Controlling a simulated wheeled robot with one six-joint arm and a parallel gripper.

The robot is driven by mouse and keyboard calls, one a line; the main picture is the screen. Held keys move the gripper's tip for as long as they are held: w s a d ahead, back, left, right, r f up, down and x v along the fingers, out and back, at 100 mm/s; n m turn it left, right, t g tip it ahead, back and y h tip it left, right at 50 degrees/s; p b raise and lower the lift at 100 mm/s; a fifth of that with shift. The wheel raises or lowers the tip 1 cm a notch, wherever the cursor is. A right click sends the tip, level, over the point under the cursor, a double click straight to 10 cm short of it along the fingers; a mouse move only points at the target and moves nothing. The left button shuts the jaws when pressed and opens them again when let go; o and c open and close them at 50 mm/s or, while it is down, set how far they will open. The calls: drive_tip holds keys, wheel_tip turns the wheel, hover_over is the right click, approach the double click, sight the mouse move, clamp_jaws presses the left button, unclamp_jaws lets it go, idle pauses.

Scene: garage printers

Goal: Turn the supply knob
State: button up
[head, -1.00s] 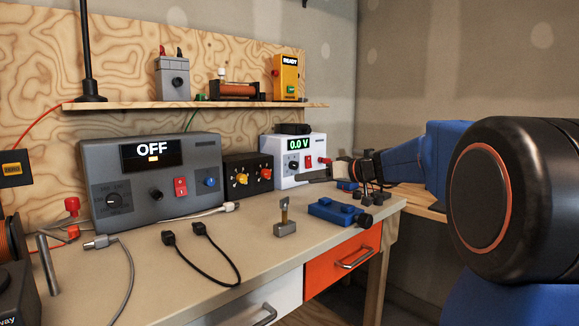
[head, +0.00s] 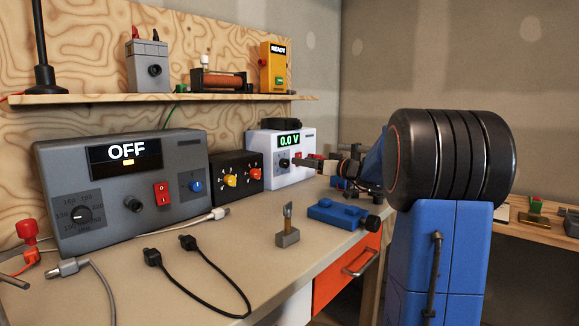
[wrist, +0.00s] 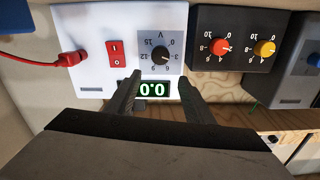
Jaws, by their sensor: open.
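The white supply (head: 267,155) stands at the back right of the bench, its display reading 0.0 V. Its dark supply knob (head: 284,163) is on the front face, partly covered by my gripper (head: 296,163) in the head view.
A black box with yellow and red knobs (head: 236,174) stands left of the supply. A large grey unit (head: 70,178) showing OFF is further left. A red plug (wrist: 70,58) is in the supply. A blue vise (head: 338,213) and a small metal block (head: 288,238) lie in front.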

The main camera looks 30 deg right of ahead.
sight(287, 164)
drive_tip(key=w, duration=0.2)
drive_tip(key=w+a+f, duration=0.2)
drive_tip(key=w, duration=0.1)
drive_tip(key=shift+w+f, duration=0.2)
drive_tip(key=shift+w, duration=0.15)
drive_tip(key=shift+w+a, duration=0.25)
drive_tip(key=shift+w, duration=0.45)
drive_tip(key=c, duration=1)
drive_tip(key=shift+c, duration=0.2)
